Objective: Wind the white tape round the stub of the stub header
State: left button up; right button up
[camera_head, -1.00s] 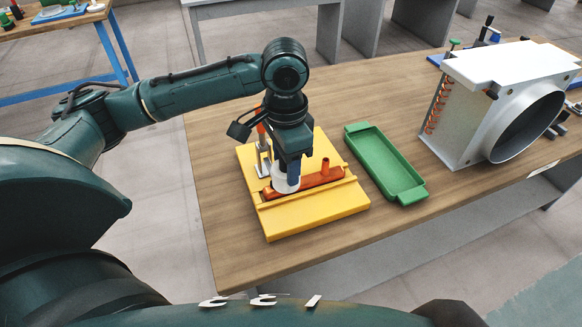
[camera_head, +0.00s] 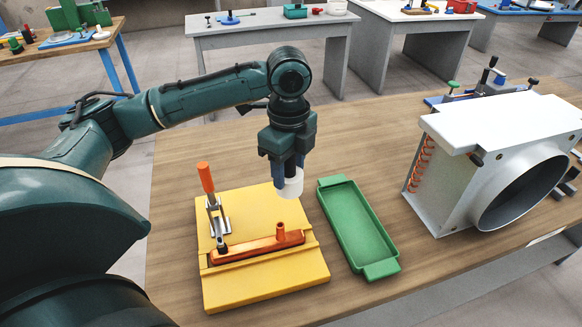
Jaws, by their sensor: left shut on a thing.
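My left gripper (camera_head: 285,178) is shut on the white tape (camera_head: 291,184), a short white roll below its fingers. It holds the tape above the back right part of the yellow fixture board (camera_head: 265,292). The orange-red stub header (camera_head: 255,247) lies in the board's groove. Its short upright stub (camera_head: 280,231) stands near the right end, below and apart from the tape. I cannot tell whether any tape is on the stub. A toggle clamp (camera_head: 214,212) with an orange handle stands at the header's left end. My right gripper is not in view.
A green tray (camera_head: 347,222), empty, lies right of the board. A large white and grey duct unit (camera_head: 490,150) with copper coils stands at the right. Blue-based tooling (camera_head: 485,88) is behind it. The wooden table (camera_head: 185,170) is clear behind the board.

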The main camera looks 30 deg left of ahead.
pick_arm(q)
jog(key=shift+s, duration=0.1)
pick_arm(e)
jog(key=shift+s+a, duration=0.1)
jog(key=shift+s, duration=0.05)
pick_arm(q)
jog(key=shift+f, duration=0.1)
jog(key=shift+f, duration=0.35)
jog(key=shift+f+b, duration=0.75)
jog(key=shift+f, duration=3.7)
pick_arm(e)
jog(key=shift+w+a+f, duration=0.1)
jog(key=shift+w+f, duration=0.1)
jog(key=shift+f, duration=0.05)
